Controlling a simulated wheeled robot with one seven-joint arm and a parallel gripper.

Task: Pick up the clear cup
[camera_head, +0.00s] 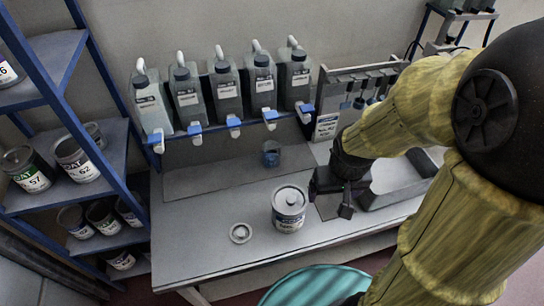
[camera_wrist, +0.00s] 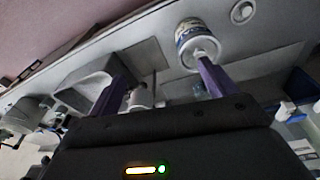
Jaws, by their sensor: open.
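The clear cup (camera_head: 271,154) is small and see-through with a bluish look. It stands on the back part of the bench, below the row of dispensers. My gripper (camera_head: 331,200) hangs over the bench to the right of the cup and nearer the front, clearly apart from it. In the wrist view, the two purple fingers of my gripper (camera_wrist: 165,85) are spread with nothing held between them.
Dispensers (camera_head: 225,90) with blue taps overhang the cup. A grey tray (camera_head: 400,185) lies right. A shelf (camera_head: 75,195) holds cans.

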